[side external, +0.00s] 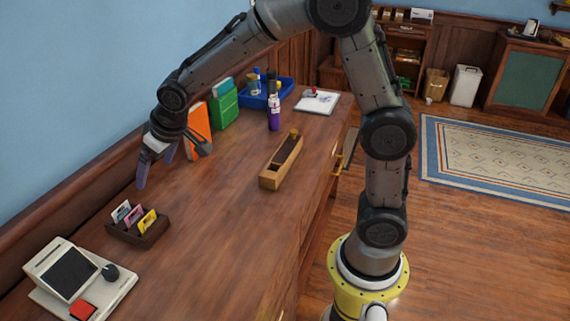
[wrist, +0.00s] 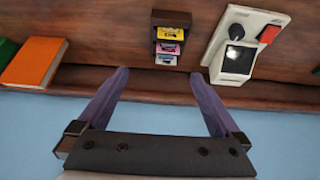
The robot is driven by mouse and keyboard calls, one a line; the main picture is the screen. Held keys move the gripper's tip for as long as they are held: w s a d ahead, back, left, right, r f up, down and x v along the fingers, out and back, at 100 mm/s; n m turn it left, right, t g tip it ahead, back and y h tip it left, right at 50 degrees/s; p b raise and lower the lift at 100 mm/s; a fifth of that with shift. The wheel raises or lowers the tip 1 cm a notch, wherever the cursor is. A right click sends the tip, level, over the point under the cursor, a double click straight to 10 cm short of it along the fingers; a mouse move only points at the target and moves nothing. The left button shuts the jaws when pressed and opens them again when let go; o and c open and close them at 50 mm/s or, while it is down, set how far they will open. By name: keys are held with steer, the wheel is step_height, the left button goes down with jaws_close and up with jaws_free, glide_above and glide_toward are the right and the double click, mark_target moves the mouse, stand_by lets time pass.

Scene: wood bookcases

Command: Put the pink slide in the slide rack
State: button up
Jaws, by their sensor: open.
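The pink slide (side external: 133,214) stands in a small dark wooden holder (side external: 153,239), between a white slide (side external: 121,210) and a yellow slide (side external: 147,220). In the wrist view the pink slide (wrist: 168,47) shows just beyond the fingertips, near the middle. A long, narrow light-wood box (side external: 268,183) with an open compartment lies farther along the desk; it may be the slide rack, but I cannot tell for sure. My gripper (side external: 156,173) is open and empty, above the desk behind the holder. Its purple fingers (wrist: 160,74) are spread apart.
A white device (side external: 98,268) with a dark screen and red button stands beside the holder. Orange (side external: 199,132) and green (side external: 224,104) books, a purple bottle (side external: 273,113), a blue tray (side external: 284,92) and a clipboard (side external: 317,102) occupy the far end.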

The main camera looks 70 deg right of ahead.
steer(key=s+d+r, duration=0.2)
steer(key=s+r, duration=0.2)
steer(key=s, duration=0.5)
steer(key=s+d+r, duration=0.2)
steer(key=s+r, duration=0.2)
steer(key=s, duration=0.4)
steer(key=s+f, duration=0.2)
steer(key=s, duration=1.2)
